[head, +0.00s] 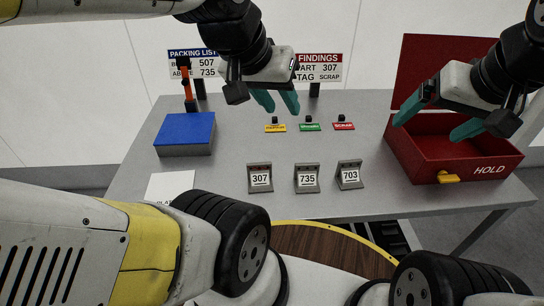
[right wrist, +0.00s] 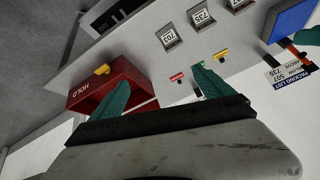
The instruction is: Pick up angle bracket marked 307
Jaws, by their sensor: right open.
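The angle bracket marked 307 (head: 260,178) stands on the grey table, leftmost in a row of three. Bracket 735 (head: 307,178) is in the middle and bracket 703 (head: 349,174) on the right. In the right wrist view, a bracket at the top edge (right wrist: 238,4) is partly cut off. My left gripper (head: 279,102) hangs above the table's far side, behind the row; its teal fingers are apart and empty. My right gripper (head: 432,128) is open and empty over the red HOLD box. Its fingers also show in the right wrist view (right wrist: 160,90).
The red HOLD box (head: 407,157) has a raised lid and a yellow latch. A blue box (head: 185,130) stands at left. Yellow (head: 275,127), green (head: 309,126) and red (head: 343,125) tags lie behind the brackets. The findings sign (head: 318,68) reads part 307, tag scrap.

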